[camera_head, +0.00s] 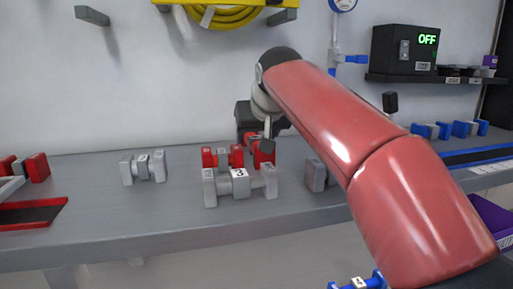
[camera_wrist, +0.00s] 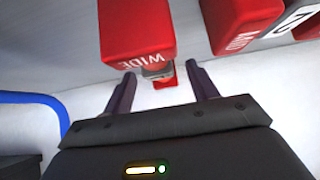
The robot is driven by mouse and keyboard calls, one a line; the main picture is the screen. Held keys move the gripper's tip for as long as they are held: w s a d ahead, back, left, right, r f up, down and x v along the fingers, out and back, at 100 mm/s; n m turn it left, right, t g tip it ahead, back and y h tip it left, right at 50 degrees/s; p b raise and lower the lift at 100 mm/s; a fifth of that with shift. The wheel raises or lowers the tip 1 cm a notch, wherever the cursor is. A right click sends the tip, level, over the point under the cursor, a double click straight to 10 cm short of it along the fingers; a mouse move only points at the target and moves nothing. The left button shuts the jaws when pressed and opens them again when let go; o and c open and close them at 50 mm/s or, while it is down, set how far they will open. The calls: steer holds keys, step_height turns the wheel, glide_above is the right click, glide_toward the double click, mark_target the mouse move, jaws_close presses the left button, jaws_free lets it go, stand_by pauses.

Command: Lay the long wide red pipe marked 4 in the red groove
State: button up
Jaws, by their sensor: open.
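A red block lettered WIDE (camera_wrist: 137,28) is close up in the wrist view, with a grey middle part and a smaller-looking red end behind it. It appears to be the wide red pipe; in the head view its red end (camera_head: 264,152) shows under my gripper (camera_head: 266,130). No 4 is readable. My gripper, also in the wrist view (camera_wrist: 162,72), is open, its fingers spread on either side of the pipe's grey part. I cannot tell if they touch it. A red-edged dark recess (camera_head: 30,214), apparently the red groove, is at the bench's far left.
A shorter red-ended pipe (camera_head: 222,157) stands just left of the wide one. A grey pipe marked 3 (camera_head: 240,184) is in front; a smaller grey one (camera_head: 143,167) is further left. Another grey piece (camera_head: 315,175) is partly behind my arm.

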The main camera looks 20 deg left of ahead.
steer(key=shift+x, duration=0.9)
steer(key=shift+d, duration=0.1)
jaws_close()
steer(key=shift+r, duration=0.15)
